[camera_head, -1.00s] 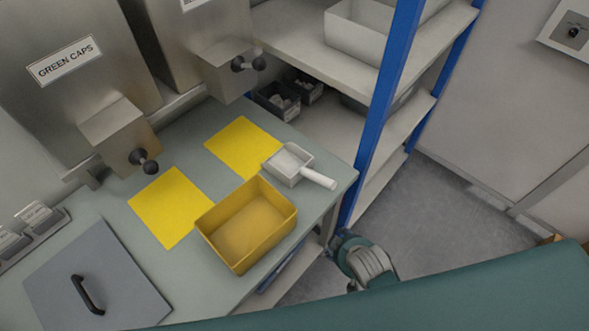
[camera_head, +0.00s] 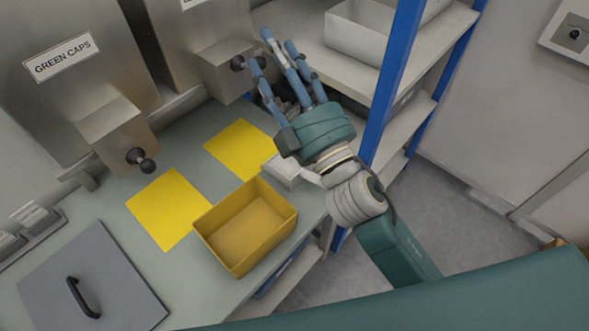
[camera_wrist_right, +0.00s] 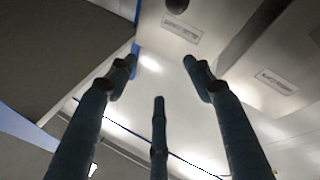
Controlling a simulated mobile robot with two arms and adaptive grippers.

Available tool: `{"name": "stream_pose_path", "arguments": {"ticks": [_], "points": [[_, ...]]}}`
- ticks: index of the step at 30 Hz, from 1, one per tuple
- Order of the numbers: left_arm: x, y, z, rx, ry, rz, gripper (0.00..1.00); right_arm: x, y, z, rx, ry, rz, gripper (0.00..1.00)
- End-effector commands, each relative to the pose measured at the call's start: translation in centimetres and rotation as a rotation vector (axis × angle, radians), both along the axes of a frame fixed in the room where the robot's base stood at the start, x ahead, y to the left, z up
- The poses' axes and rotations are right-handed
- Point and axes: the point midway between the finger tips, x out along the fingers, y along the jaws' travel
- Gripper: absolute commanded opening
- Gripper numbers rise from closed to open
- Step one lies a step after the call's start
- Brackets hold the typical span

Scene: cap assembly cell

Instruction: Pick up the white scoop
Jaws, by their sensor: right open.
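The white scoop (camera_head: 283,173) lies on the bench beside the back right corner of the yellow bin. My right arm hides much of it, including most of its handle. My right gripper (camera_head: 279,64) is above the bench, over and beyond the scoop, with its blue fingers spread and pointing up towards the dispensers. My left gripper is not in view.
An open yellow bin (camera_head: 246,255) stands in front of the scoop. Two yellow mats (camera_head: 168,209) lie flat on the bench. Metal dispensers (camera_head: 60,90) stand behind. A blue-posted shelf (camera_head: 392,90) rises close right of my arm. A grey lid (camera_head: 95,270) lies front left.

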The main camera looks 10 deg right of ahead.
Motion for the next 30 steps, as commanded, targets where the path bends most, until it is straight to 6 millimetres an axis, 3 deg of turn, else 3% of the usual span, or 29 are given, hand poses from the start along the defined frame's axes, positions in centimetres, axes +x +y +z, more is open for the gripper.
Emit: {"name": "stream_pose_path", "arguments": {"ticks": [1, 2, 3, 5, 6, 8, 9, 11, 13, 15, 17, 18, 21, 24, 27, 30], "points": [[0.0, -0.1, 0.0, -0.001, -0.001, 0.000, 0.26, -1.7, 4.1, 3.4, -0.096, -0.168, 0.103, 0.52], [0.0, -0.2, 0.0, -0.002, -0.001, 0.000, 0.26, -3.2, 6.7, 4.8, -0.161, -0.267, 0.173, 0.52], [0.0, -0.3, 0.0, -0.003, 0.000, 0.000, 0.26, -5.5, 10.1, 5.9, -0.258, -0.394, 0.268, 0.52], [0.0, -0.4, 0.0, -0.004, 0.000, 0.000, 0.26, -9.3, 14.8, 5.6, -0.418, -0.564, 0.417, 0.52], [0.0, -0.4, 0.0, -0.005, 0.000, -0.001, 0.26, -11.7, 17.5, 4.3, -0.537, -0.665, 0.518, 0.52], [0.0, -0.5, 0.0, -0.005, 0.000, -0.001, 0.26, -14.9, 20.5, 0.8, -0.733, -0.793, 0.673, 0.52], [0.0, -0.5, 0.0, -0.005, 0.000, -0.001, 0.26, -16.5, 21.6, -2.5, -0.873, -0.860, 0.777, 0.52], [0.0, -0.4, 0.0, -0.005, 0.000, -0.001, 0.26, -17.7, 21.9, -8.1, -1.105, -0.929, 0.929, 0.52], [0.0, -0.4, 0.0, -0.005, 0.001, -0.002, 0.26, -17.4, 19.9, -14.8, -1.393, -0.953, 1.097, 0.52], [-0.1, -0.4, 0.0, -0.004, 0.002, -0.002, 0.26, -15.4, 15.7, -20.5, -1.686, -0.912, 1.243, 0.52], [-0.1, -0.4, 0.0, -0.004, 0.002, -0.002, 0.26, -13.0, 11.0, -23.9, -1.923, -0.828, 1.343, 0.52], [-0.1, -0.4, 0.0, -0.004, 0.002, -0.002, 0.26, -11.4, 7.7, -25.2, -2.067, -0.753, 1.394, 0.52], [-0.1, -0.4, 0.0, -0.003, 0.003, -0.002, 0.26, -7.9, 0.4, -26.3, -2.345, -0.550, 1.474, 0.52], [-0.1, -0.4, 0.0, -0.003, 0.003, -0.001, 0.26, -5.9, -4.6, -25.8, -2.510, -0.375, 1.507, 0.52], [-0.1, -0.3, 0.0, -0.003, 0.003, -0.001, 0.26, -5.1, -7.2, -25.4, -2.590, -0.273, 1.519, 0.52], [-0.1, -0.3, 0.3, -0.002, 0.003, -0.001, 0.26, -4.7, -8.2, -26.3, -2.612, -0.234, 1.527, 0.52]]}}
